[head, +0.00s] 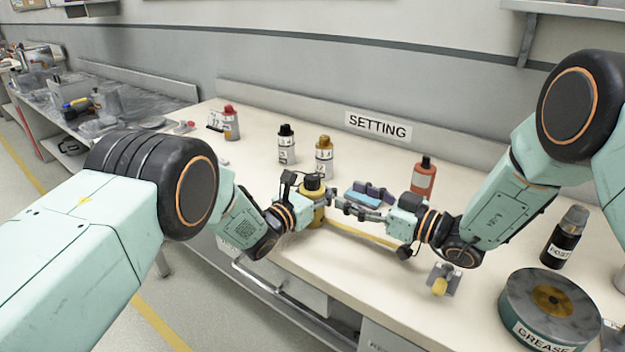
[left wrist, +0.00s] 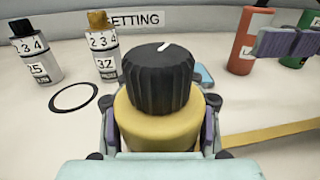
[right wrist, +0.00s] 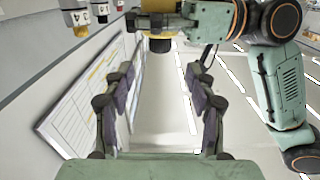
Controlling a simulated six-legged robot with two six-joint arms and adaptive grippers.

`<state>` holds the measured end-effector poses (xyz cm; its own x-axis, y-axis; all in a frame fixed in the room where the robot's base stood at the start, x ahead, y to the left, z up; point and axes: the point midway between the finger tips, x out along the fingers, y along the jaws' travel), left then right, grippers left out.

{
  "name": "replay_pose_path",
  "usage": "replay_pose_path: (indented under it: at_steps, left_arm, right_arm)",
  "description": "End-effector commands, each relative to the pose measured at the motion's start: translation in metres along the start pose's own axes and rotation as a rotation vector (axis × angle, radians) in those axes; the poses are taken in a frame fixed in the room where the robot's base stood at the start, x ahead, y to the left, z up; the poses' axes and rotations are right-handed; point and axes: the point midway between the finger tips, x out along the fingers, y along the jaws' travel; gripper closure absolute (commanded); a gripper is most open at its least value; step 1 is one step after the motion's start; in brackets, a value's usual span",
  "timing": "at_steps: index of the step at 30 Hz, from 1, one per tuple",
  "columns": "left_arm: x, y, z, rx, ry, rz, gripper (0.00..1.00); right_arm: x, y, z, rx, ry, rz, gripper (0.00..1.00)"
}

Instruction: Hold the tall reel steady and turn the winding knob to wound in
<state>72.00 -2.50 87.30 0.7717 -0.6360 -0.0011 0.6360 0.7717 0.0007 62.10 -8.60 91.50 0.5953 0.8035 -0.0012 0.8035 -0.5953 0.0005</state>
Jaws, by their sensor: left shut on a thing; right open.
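The tall reel (head: 313,214) is a yellow cylinder standing on the bench with a black ribbed winding knob (left wrist: 158,80) on top. A white mark on the knob shows in the left wrist view, slanting to the upper right. My left gripper (left wrist: 160,132) is shut around the reel's yellow body below the knob, one finger on each side. My right gripper (head: 356,202) is open and empty, just right of the reel, its fingers pointing at it. In the right wrist view the knob (right wrist: 159,45) lies beyond the open fingertips (right wrist: 160,88), not touching them.
A yellow strap (head: 375,237) runs right from the reel. Bottles stand behind: a black-capped one (head: 287,150), a gold-capped one (head: 324,162) and a red one (head: 423,180). A blue block (head: 360,198) lies behind my right gripper. A grease tin (head: 510,310) and a black bottle (head: 563,240) stand right.

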Motion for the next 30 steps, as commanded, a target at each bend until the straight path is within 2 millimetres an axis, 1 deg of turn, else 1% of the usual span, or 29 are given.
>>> replay_pose_path:
  at_steps: [9,15,21,30]
  left_arm:
    - [0.000,0.000,0.001,0.001,-0.002,0.000,1.00]
    - [0.000,0.000,0.001,0.001,-0.002,0.000,1.00]
    - [0.000,0.000,0.001,0.001,-0.002,0.000,1.00]
    - [0.000,0.000,0.001,0.001,-0.002,0.000,1.00]
  right_arm:
    - [0.058,-0.002,0.001,-0.001,0.001,-0.003,0.44]
    - [0.090,-0.001,0.000,-0.001,0.001,-0.001,0.44]
    - [0.106,0.000,0.000,0.000,0.001,0.001,0.44]
    - [0.109,0.000,0.000,0.002,0.002,0.002,0.44]
